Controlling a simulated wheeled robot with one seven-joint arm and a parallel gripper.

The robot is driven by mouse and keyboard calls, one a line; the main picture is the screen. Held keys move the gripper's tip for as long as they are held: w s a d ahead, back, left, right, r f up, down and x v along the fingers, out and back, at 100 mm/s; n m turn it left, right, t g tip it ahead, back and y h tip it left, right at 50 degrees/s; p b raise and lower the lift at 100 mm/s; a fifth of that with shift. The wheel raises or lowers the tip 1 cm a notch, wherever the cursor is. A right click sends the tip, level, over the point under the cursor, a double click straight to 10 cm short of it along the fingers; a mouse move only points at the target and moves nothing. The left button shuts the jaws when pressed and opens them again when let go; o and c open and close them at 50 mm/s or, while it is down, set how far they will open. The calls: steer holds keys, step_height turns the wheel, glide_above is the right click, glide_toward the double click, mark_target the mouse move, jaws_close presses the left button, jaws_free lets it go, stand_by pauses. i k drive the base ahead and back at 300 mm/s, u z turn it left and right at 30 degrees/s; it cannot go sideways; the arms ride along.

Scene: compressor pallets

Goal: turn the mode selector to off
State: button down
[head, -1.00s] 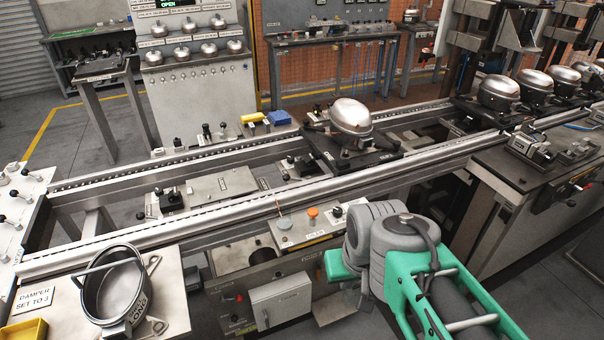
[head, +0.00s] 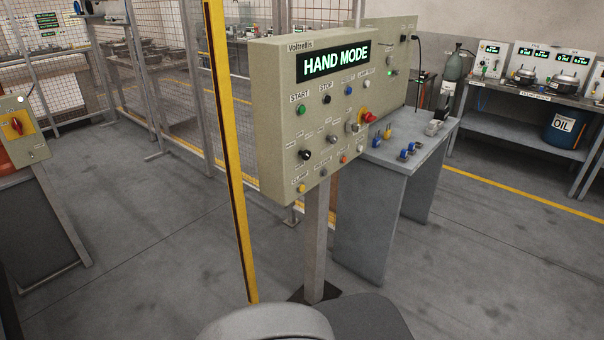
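A beige control panel (head: 275,125) on a post carries a lit display (head: 333,64) reading HAND MODE. Below the display are a green START button (head: 300,110), a black STOP button (head: 326,99), a blue button (head: 348,90) and a white one (head: 367,83). Lower down, a black knob (head: 305,154) and smaller switches sit beside labels too small to read, so I cannot tell for sure which is the mode selector or where it points. A red mushroom button (head: 369,117) sticks out at the right. My gripper is out of view.
A yellow post (head: 230,150) stands just left of the panel, before mesh fencing (head: 168,90). A grey table (head: 385,170) with padlocks (head: 408,150) is behind the panel at right. A yellow-red switch box (head: 18,128) is at far left. Open floor (head: 500,270) lies at right.

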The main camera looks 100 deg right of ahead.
mark_target(306, 154)
steer(key=z, duration=3.75)
steer(key=k, duration=0.5)
steer(key=z, duration=1.6)
steer(key=i, duration=1.25)
steer(key=u, duration=2.4)
